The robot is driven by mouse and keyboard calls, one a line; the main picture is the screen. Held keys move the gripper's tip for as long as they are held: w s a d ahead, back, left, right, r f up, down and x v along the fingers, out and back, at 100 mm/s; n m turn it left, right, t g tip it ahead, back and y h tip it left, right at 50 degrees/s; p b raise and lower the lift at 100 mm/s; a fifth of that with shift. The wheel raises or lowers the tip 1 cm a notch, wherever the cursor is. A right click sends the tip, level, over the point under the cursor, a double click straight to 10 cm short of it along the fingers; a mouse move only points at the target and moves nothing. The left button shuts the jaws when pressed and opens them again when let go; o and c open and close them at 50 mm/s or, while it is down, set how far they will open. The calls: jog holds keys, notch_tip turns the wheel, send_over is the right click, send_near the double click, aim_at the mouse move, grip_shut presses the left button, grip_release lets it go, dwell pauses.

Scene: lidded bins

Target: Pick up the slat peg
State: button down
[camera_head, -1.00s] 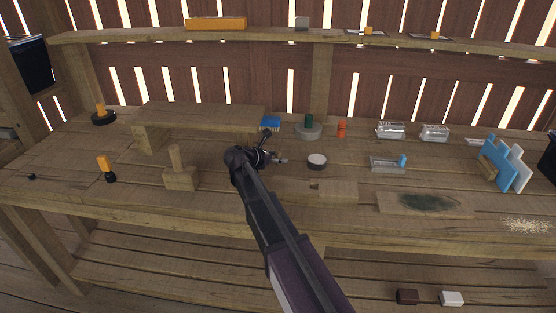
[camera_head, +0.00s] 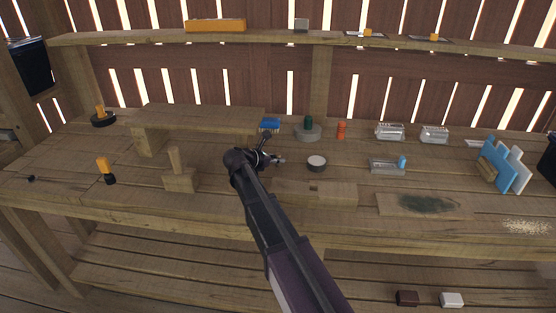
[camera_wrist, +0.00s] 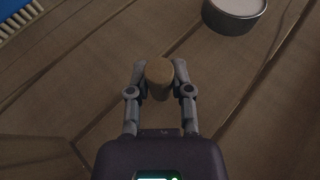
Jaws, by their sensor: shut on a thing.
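The slat peg (camera_wrist: 159,77), a short light-brown wooden piece with a rounded top, stands between my fingertips in the wrist view. My gripper (camera_wrist: 160,72) is shut on it, one finger at each side. In the head view my gripper (camera_head: 272,158) is low over the middle of the workbench. I cannot make out the peg there. Its lower end is hidden in the wrist view, so I cannot tell whether it touches the bench.
A round grey-rimmed tin (camera_head: 316,163) is just right of my gripper. A blue brush (camera_head: 270,124) lies behind it. A wooden block with a small hole (camera_head: 335,194) is in front, and a block with an upright post (camera_head: 180,180) stands left. A raised plank (camera_head: 200,117) is behind left.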

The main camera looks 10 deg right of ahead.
aim_at(278, 154)
jog(key=shift+r, duration=0.1)
notch_tip(278, 154, up, 18)
jog(key=p, duration=1.8)
